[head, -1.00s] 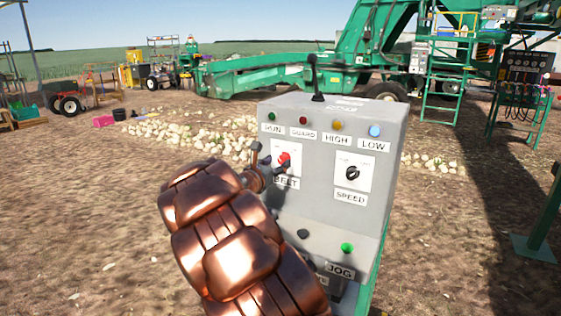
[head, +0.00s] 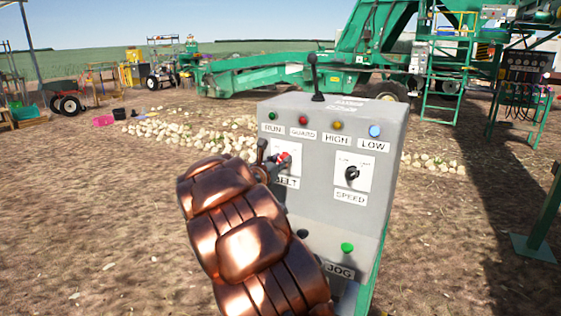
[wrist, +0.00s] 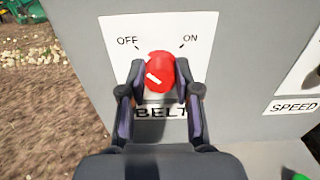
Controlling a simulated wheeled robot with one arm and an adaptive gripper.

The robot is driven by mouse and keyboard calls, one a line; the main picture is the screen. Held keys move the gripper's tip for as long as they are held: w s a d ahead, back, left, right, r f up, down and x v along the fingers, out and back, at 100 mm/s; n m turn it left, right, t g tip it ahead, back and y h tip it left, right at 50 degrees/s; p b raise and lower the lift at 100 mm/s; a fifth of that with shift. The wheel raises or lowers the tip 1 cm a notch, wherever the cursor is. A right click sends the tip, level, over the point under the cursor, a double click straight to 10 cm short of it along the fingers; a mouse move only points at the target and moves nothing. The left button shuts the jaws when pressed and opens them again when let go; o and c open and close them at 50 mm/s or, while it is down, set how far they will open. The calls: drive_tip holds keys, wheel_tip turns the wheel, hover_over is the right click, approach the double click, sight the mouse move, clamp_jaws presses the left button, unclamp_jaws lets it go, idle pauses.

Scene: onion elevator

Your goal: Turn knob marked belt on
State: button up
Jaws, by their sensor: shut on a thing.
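The red belt knob (wrist: 160,72) is on a white plate (wrist: 118,32) with OFF at upper left and ON at upper right, above the BELT label (wrist: 161,112). My gripper (wrist: 160,76) is shut on the knob, one finger on each side. In the head view my gripper (head: 272,161) is at the left of the grey control box (head: 322,225), and the knob (head: 284,158) is partly hidden behind it.
The black speed knob (head: 352,173) sits to the right on the same panel. A green button (head: 347,248) is below, and a lever (head: 316,78) stands on top. Indicator lamps line the upper panel. Green machinery (head: 265,75) stands behind, with bare soil around the box.

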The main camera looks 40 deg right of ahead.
clamp_jaws()
drive_tip(key=shift+f+m+b, duration=0.1)
drive_tip(key=shift+m+b, duration=0.2)
drive_tip(key=shift+b, duration=0.35)
drive_tip(key=m+b, duration=1.7)
drive_tip(key=b, duration=0.4)
drive_tip(key=shift+s+f, duration=0.1)
drive_tip(key=shift+s, duration=0.05)
drive_tip(key=shift+m+b, duration=0.3)
drive_tip(key=shift+b, duration=0.05)
